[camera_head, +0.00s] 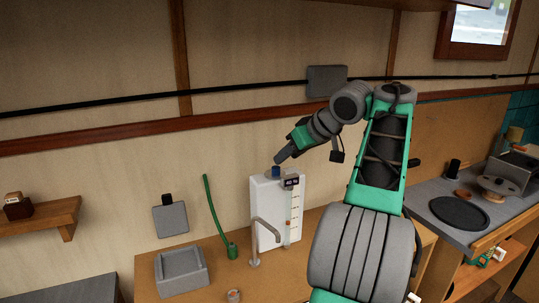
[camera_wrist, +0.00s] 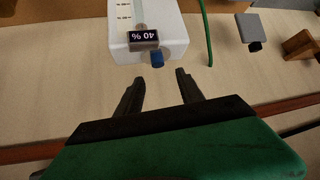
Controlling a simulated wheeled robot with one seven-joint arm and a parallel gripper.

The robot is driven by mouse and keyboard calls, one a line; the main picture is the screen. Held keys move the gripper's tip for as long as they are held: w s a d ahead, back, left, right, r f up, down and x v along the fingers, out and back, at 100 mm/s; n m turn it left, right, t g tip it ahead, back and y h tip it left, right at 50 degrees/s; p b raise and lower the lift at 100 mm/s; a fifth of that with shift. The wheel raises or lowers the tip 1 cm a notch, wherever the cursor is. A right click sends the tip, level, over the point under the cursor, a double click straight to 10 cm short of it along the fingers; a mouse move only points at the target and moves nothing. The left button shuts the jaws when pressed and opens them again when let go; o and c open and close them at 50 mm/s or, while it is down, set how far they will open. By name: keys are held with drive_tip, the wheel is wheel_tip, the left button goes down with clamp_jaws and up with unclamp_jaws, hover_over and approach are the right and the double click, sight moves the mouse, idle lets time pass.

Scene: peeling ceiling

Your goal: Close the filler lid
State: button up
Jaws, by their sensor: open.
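A white tank (camera_head: 265,208) with a level scale and a small display stands against the wall, behind the counter's tap. A small dark blue cap (camera_head: 276,171), which looks like the filler lid, is on its top; I cannot tell whether it is open or closed. In the wrist view the blue cap (camera_wrist: 157,58) sits at the tank's edge beside the "40 %" display (camera_wrist: 143,37). My gripper (camera_head: 280,157) is just above the cap in the head view. In the wrist view my gripper (camera_wrist: 159,76) has its two fingers apart, with nothing between them, short of the cap.
A curved tap (camera_head: 264,238) stands in front of the tank. A green stalk (camera_head: 218,215) rises left of it, near a grey basin (camera_head: 182,271). A grey box (camera_head: 326,80) and a black cable run along the wall above. A stove counter (camera_head: 458,211) is at right.

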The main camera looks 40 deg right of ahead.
sight(276, 167)
drive_tip(key=b+x, duration=0.1)
drive_tip(key=x, duration=0.2)
drive_tip(key=b+x, duration=0.1)
drive_tip(key=x, duration=0.2)
drive_tip(key=shift+s+d+f, duration=0.2)
drive_tip(key=shift+f, duration=0.05)
drive_tip(key=shift+w+f, duration=0.35)
drive_tip(key=shift+w, duration=0.1)
drive_tip(key=shift+c, duration=0.5)
clamp_jaws()
